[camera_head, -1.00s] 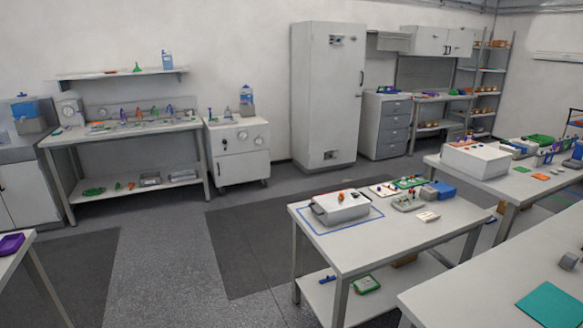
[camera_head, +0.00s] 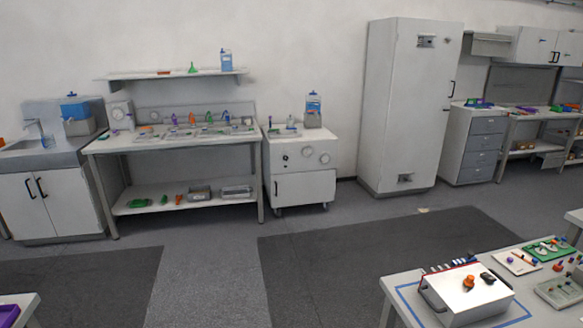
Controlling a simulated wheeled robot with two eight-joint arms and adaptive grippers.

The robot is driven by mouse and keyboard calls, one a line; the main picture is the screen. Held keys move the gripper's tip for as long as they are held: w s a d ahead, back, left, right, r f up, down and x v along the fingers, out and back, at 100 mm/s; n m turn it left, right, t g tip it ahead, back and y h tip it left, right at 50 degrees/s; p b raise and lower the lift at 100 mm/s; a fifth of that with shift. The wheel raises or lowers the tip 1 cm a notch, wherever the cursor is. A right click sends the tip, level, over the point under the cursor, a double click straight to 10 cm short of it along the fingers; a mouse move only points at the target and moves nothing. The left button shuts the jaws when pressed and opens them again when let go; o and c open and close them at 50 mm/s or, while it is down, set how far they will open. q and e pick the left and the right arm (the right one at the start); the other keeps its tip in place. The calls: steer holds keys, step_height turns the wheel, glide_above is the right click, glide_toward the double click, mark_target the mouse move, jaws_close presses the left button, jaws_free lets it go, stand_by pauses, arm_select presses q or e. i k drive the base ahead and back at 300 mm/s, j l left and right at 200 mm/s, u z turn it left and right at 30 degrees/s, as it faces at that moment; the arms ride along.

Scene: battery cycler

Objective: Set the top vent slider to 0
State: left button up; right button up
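A tall light-grey cabinet (camera_head: 405,110) stands against the back wall, right of centre. A small dark panel (camera_head: 427,41) sits high on its door and looks like the top vent; its slider position is too small to read. A similar small panel (camera_head: 405,178) sits low on the door. A dark vertical handle (camera_head: 452,89) is at the door's right edge. The door looks shut. Neither of my grippers is in view.
A white box with an orange knob (camera_head: 468,290) stands on a near table at the lower right. A wheeled cabinet (camera_head: 302,165) stands left of the tall one, a drawer unit (camera_head: 475,145) right. Dark mat (camera_head: 390,260) and floor lie open in front.

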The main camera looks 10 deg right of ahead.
mark_target(428, 41)
steer(key=i+j+z, duration=0.15)
steer(key=i, duration=2.15)
steer(key=i+z, duration=0.25)
steer(key=i, duration=0.3)
steer(key=i+j+z, duration=0.2)
steer(key=i, duration=0.35)
steer(key=i+l+z, duration=0.1)
steer(key=z, duration=0.3)
steer(key=i+z, duration=0.5)
steer(key=z, duration=0.3)
steer(key=i+z, duration=0.2)
steer(key=z, duration=0.2)
steer(key=i+l+z, duration=0.1)
steer(key=i+z, duration=0.25)
steer(key=i, duration=0.15)
steer(key=i+z, duration=0.35)
steer(key=i, duration=0.2)
steer(key=i+u, duration=0.2)
steer(key=i, duration=0.55)
steer(key=i+u, duration=0.25)
steer(key=i, duration=0.55)
steer(key=i+l+u, duration=0.2)
steer(key=i, duration=3.2)
steer(key=i+u, duration=0.25)
steer(key=i, duration=1.15)
